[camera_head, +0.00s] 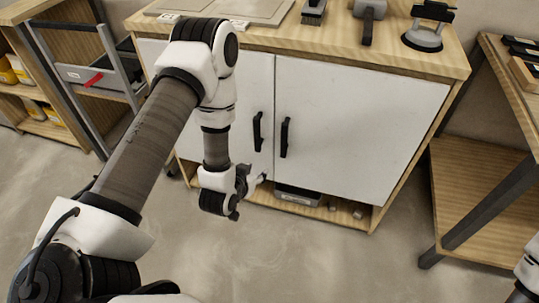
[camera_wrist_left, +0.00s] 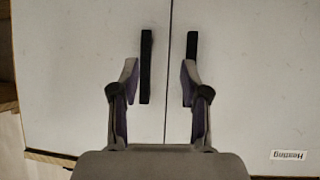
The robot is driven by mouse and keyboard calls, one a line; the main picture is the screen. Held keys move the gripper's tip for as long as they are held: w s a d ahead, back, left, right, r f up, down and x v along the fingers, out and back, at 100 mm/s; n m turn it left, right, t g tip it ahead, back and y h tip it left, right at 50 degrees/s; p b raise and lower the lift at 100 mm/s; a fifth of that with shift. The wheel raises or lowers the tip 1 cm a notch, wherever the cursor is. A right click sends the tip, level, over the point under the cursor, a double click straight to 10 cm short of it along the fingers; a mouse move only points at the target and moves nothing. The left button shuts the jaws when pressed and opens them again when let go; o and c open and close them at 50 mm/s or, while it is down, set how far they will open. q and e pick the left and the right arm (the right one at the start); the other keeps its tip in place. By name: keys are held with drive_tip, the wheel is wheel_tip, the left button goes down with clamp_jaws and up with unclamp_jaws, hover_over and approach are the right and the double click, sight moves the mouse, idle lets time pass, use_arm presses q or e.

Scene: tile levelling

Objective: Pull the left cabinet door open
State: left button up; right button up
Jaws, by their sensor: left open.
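The left cabinet door (camera_head: 256,85) is white and sits level with the right door (camera_head: 355,125); both look closed. Its black vertical handle (camera_head: 257,131) is near the seam, beside the right door's handle (camera_head: 285,137). My left gripper (camera_head: 256,182) is open and empty, low in front of the doors. In the left wrist view, the left door's handle (camera_wrist_left: 146,65) appears between the spread fingers (camera_wrist_left: 160,72), closer to the left finger. The right door's handle (camera_wrist_left: 192,45) appears partly behind the right fingertip. Contact with either handle cannot be told. My left arm hides part of the left door.
The wooden cabinet top (camera_head: 340,50) carries tiles and tools. A grey box (camera_head: 298,194) lies on the low shelf under the doors. A cart (camera_head: 90,72) stands at left and a wooden table (camera_head: 490,180) at right. The floor before the right door is clear.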

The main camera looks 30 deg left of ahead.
sight(256, 131)
use_arm(q)
drive_tip(key=w+a+t+y+b, duration=0.1)
drive_tip(key=w+a+t+b, duration=0.1)
drive_tip(key=w, duration=0.2)
drive_tip(key=w+a+r+n+t+y+b, duration=0.1)
drive_tip(key=w+a+t+b, duration=0.1)
drive_tip(key=w, duration=0.3)
drive_tip(key=w+a+r+t+y+b, duration=0.1)
drive_tip(key=w+a+t+b, duration=0.1)
drive_tip(key=w+a+b, duration=0.1)
drive_tip(key=shift+a+b+x, duration=0.2)
drive_tip(key=shift+b+x, duration=0.2)
drive_tip(key=shift+x, duration=0.65)
use_arm(e)
wheel_tip(256, 131, down, 12)
drive_tip(key=shift+r, duration=0.15)
use_arm(q)
drive_tip(key=shift+c, duration=0.4)
use_arm(e)
drive_tip(key=shift+d, duration=0.1)
use_arm(q)
clamp_jaws()
